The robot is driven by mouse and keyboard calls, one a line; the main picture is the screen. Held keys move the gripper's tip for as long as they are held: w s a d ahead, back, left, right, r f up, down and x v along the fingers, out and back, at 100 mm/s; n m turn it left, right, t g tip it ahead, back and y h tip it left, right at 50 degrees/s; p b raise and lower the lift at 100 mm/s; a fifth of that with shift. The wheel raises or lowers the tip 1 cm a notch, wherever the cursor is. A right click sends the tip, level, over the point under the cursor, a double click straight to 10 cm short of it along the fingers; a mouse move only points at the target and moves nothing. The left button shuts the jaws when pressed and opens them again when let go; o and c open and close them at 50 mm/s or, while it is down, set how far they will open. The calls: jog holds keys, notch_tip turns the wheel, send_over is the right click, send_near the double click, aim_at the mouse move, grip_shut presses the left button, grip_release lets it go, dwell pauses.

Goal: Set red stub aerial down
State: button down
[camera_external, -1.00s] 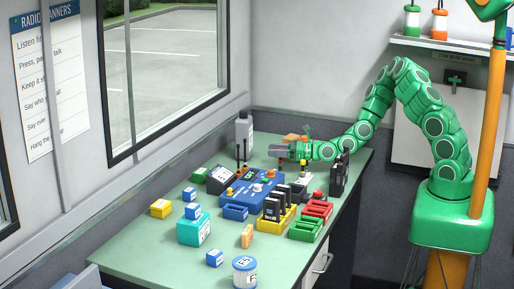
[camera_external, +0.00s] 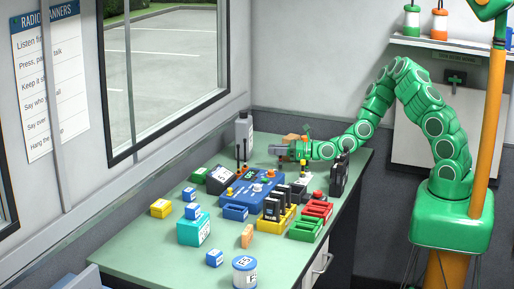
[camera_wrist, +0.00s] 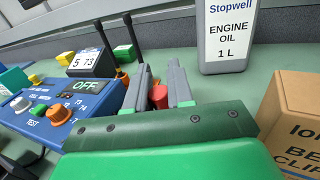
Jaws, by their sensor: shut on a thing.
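My gripper (camera_wrist: 159,68) is shut on the red stub aerial (camera_wrist: 159,97). In the wrist view, a small red part of it shows low between the two grey fingers; the rest is hidden. In the external view, my gripper (camera_external: 279,150) is over the far end of the green worktop, right of the grey oil bottle. The aerial is too small to make out there, and I cannot tell whether it touches the worktop.
The oil bottle (camera_wrist: 228,35) stands ahead and a cardboard box (camera_wrist: 292,115) at right. The blue cell tester (camera_wrist: 45,110) and a black unit (camera_wrist: 92,62) are at left, with two black aerials near the fingers. Open worktop lies between fingers and bottle.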

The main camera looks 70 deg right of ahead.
jog(key=w+a+r, duration=0.1)
jog(key=a+r, duration=0.3)
jog(key=r, duration=0.8)
jog(key=a+r, duration=0.4)
jog(key=r, duration=0.7)
jog(key=w+f+m+h, duration=0.3)
jog(key=f+h, duration=0.2)
jog(key=f, duration=1)
jog(key=shift+w+a+f+m+t+h, duration=0.2)
jog(key=shift+f+m+t+h, duration=0.1)
jog(key=shift+t, duration=0.1)
jog(key=shift+d+r, duration=0.1)
dwell(0.4)
